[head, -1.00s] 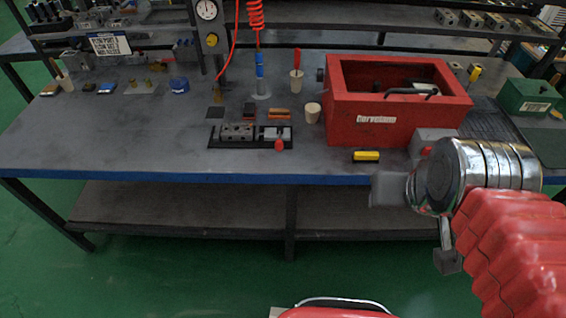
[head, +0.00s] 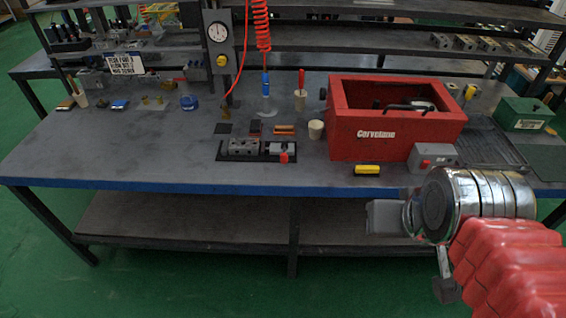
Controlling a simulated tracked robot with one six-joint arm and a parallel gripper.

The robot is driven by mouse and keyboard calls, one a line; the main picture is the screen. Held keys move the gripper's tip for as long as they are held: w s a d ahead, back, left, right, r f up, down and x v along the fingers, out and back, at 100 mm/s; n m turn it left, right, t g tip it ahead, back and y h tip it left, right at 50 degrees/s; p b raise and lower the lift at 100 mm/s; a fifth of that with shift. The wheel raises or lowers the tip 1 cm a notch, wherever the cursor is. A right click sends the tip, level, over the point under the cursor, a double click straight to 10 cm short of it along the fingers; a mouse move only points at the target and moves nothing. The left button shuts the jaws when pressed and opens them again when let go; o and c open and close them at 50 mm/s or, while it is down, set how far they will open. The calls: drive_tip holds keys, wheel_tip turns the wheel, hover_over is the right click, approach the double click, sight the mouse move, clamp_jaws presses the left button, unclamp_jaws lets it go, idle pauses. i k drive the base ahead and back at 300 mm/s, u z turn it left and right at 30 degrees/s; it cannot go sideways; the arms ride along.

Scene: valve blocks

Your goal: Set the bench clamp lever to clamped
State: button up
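The bench clamp (head: 243,147) is a small grey vise-like block on a dark base plate, near the front middle of the bench. Its short lever with a red tip (head: 284,157) is at the clamp's right end, pointing toward the front edge. I cannot tell the lever's exact angle at this size. My gripper (head: 415,253) is at the lower right, in front of the bench edge, well to the right of the clamp. Its two grey fingers stand apart with nothing visible between them. Nothing hides the clamp.
A red open box (head: 375,147) stands right of the clamp, with a grey switch box (head: 433,157) beside it. A yellow item (head: 367,169) lies near the front edge. A cream cup (head: 316,130) and a gauge post (head: 218,45) stand nearby. The bench's left front is clear.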

sight(284, 157)
drive_tip(key=u, duration=0.55)
drive_tip(key=i, duration=1)
drive_tip(key=k, duration=0.5)
drive_tip(key=u, duration=1.3)
